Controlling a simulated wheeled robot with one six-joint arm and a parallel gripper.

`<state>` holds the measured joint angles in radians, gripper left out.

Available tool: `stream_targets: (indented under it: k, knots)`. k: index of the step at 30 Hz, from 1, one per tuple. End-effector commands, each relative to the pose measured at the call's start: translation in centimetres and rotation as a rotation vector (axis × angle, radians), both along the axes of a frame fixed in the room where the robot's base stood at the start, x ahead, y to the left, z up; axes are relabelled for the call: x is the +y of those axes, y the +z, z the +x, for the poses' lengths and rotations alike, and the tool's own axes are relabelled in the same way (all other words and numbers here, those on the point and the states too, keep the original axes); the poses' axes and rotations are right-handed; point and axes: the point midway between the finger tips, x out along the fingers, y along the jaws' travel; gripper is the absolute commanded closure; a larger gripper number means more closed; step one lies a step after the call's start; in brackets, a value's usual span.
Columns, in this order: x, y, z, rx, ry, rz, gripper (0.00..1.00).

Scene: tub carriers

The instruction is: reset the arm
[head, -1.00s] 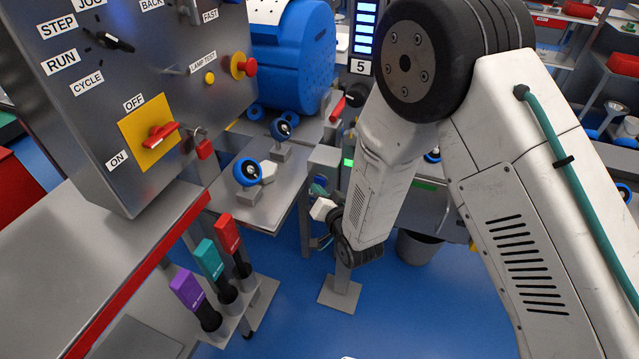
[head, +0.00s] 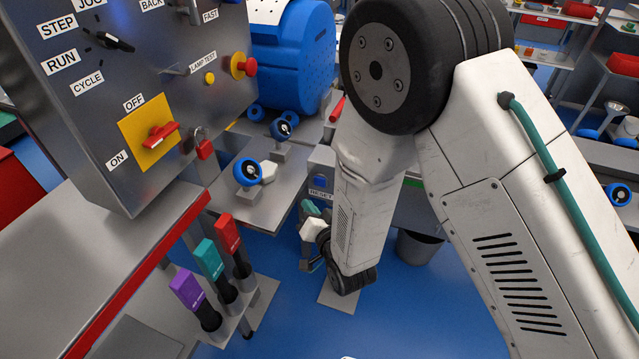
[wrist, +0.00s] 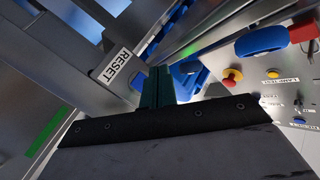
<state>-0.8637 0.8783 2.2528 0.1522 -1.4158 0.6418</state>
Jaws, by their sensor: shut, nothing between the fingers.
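My gripper (head: 311,207) hangs at the end of my arm near the middle of the head view, with its teal fingers pointing up. In the wrist view its fingers (wrist: 158,87) are together, with nothing between them. A grey post box with a white RESET label (head: 320,193) stands just beyond and slightly right of the fingertips. A small blue button (head: 320,181) shows above the label.
A control panel (head: 190,110) with knobs and a red switch stands at left. Purple, teal and red handled tools (head: 208,258) sit in a rack below it. A grey table (head: 262,200) bears blue-rimmed wheels. A bin (head: 417,246) stands behind my arm.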

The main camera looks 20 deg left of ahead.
Motion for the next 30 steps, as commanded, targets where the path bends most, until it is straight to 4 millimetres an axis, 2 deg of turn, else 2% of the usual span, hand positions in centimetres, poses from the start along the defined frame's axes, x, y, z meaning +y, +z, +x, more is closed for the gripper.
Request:
stream_targets:
  k: [17,20,23,24,26,28,30]
  knots:
    - [0.0,0.0,0.1,-0.003,0.001,-0.004,1.0]
    - [-0.1,-1.1,-0.1,0.021,0.005,-0.061,1.0]
    - [-0.8,-4.2,-1.0,0.109,0.025,-0.197,1.0]
    - [-1.4,-6.0,-1.7,0.161,0.04,-0.275,1.0]
    - [-2.3,-7.8,-3.0,0.242,0.069,-0.393,1.0]
    - [-3.7,-8.3,-4.0,0.327,0.101,-0.519,1.0]
    - [-5.6,-7.8,-4.5,0.41,0.124,-0.626,1.0]
